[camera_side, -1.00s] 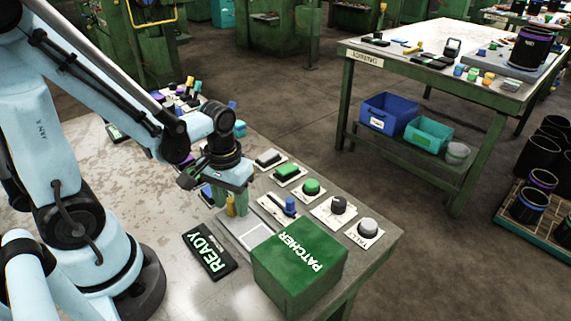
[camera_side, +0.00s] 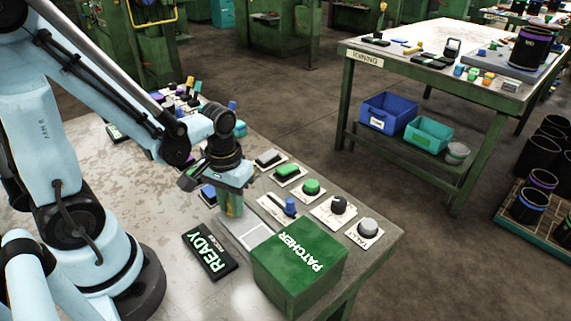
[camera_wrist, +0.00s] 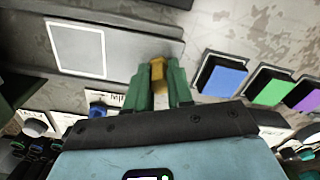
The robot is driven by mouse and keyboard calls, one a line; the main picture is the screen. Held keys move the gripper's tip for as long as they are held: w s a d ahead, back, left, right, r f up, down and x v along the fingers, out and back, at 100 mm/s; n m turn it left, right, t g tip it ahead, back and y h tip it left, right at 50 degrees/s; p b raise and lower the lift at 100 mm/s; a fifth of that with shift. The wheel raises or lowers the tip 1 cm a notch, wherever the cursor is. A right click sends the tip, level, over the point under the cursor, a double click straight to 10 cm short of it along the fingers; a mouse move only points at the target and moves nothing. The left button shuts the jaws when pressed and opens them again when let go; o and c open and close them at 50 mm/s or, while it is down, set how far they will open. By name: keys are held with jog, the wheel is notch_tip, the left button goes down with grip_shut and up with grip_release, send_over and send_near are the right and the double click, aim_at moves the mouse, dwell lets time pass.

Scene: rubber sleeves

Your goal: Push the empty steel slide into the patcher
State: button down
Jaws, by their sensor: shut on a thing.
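The steel slide (camera_side: 246,233) is a flat grey plate with a white square outline. No sleeve lies inside the outline. The slide runs toward the green patcher box (camera_side: 300,268), apparently partly out of it. In the wrist view the slide (camera_wrist: 125,45) has a brass knob (camera_wrist: 158,70) near its right end. My gripper (camera_wrist: 158,85) has its green fingers shut on this knob, one on each side.
A black READY sign (camera_side: 210,252) lies left of the slide. On the slide's other side are mounted controls: a blue lever (camera_side: 290,206), a green button (camera_side: 312,187), a dark knob (camera_side: 338,205) and a grey TALLY button (camera_side: 368,228). Blue, green and purple blocks (camera_wrist: 225,78) lie beyond the slide's knob end.

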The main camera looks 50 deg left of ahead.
aim_at(262, 230)
jog(key=d, duration=1)
jog(key=shift+w+d, duration=0.1)
jog(key=shift+d, duration=0.15)
jog(key=c, duration=1)
grip_release()
jog(key=shift+c, duration=0.2)
jog(key=shift+o, duration=0.2)
jog(key=shift+r, duration=0.15)
notch_tip(262, 230, up, 12)
jog(key=shift+a, duration=0.15)
jog(key=w+a+m+t, duration=0.3)
jog(key=a+m+t, duration=0.1)
jog(key=a+t, duration=0.3)
jog(key=shift+w+a, duration=0.2)
jog(key=shift+a, duration=0.2)
